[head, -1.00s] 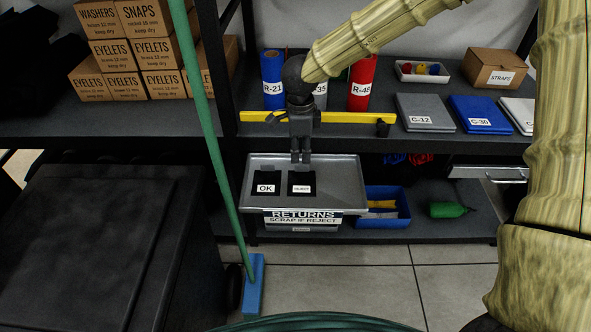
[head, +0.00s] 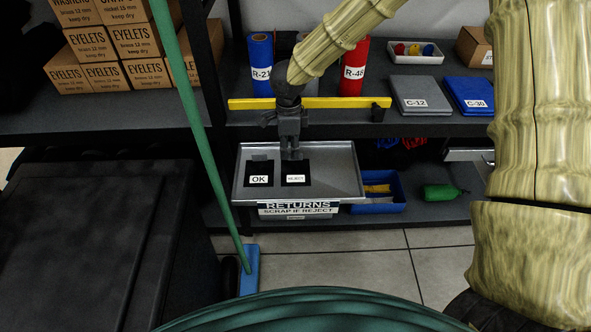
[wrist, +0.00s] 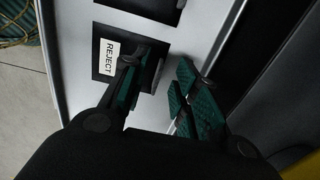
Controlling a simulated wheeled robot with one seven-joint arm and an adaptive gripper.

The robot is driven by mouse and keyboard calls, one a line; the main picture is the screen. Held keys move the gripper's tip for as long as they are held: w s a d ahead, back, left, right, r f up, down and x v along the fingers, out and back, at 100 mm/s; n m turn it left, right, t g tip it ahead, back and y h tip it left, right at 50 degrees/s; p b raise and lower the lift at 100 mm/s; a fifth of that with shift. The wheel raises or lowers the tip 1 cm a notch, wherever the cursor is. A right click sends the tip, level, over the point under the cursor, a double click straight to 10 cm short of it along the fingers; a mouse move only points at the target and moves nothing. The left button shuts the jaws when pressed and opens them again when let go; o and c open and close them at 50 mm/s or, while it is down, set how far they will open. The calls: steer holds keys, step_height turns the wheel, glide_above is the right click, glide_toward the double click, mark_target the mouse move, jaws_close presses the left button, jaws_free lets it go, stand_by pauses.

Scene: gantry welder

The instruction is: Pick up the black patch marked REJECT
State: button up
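The black REJECT patch (head: 296,180) with its white label lies on the grey tray (head: 345,185), to the right of the black OK patch (head: 259,181). In the wrist view the REJECT patch (wrist: 102,74) is at upper left, its label sideways. My gripper (head: 291,154) points down at the patch's far edge. In the wrist view my gripper (wrist: 165,70) has its fingers apart, with a visible gap. The left finger overlaps and hides part of the patch; the right finger is over bare tray. Contact with the patch cannot be told.
A yellow bar (head: 340,102) runs along the shelf edge above, close behind my gripper. A green pole (head: 199,110) stands at left. A blue bin (head: 385,205) sits right of the tray.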

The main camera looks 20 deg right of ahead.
mark_target(296, 169)
steer(key=shift+d+f, duration=0.15)
steer(key=shift+f, duration=1.45)
jaws_close()
steer(key=shift+r, duration=0.15)
